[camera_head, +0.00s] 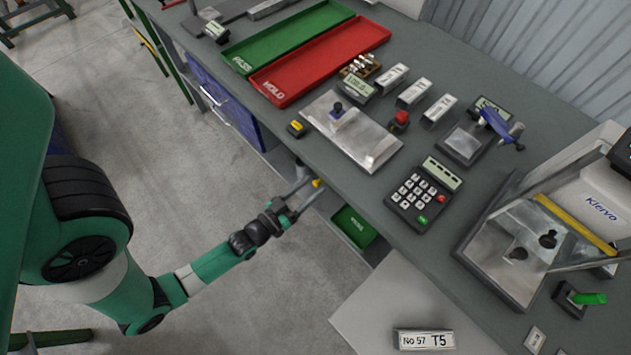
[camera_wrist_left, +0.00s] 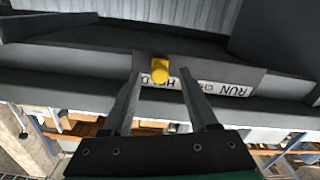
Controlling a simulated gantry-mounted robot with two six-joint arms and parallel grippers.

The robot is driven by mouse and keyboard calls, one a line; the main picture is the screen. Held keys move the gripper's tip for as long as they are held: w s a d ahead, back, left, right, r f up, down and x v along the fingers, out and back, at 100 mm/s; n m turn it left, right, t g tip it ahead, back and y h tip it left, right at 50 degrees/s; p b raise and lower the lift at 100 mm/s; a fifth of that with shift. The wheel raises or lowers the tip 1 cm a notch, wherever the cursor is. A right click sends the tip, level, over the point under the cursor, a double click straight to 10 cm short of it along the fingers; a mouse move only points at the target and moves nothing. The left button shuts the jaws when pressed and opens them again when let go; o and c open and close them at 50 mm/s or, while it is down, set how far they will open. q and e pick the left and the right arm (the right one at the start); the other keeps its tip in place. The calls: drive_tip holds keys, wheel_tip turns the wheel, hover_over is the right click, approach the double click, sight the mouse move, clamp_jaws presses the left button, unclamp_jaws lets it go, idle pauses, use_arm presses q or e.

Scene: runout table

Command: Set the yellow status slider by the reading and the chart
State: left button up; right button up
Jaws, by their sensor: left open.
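The yellow slider knob (camera_head: 317,183) sits on the front edge of the bench. In the left wrist view the yellow knob (camera_wrist_left: 160,70) stands before a label strip (camera_wrist_left: 215,87), which reads upside down RUN, a partly hidden middle word, and HOLD. The knob overlaps the HOLD word from this angle. My left gripper (camera_head: 304,193) is open, its fingers pointing at the knob. In the wrist view the fingers of the left gripper (camera_wrist_left: 161,88) lie either side of the knob, with gaps. My right gripper is not seen. I cannot identify the chart or read the small displays.
A keypad with display (camera_head: 422,194), a metal plate with a dark knob (camera_head: 365,140), a red button (camera_head: 400,119) and red (camera_head: 330,62) and green (camera_head: 285,38) trays stand on the bench. A green bin (camera_head: 354,227) is below. A Klervo machine (camera_head: 545,235) stands right.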

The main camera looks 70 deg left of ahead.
use_arm(q)
drive_tip(key=p+v, duration=0.1)
drive_tip(key=v, duration=0.8)
drive_tip(key=shift+p, duration=0.3)
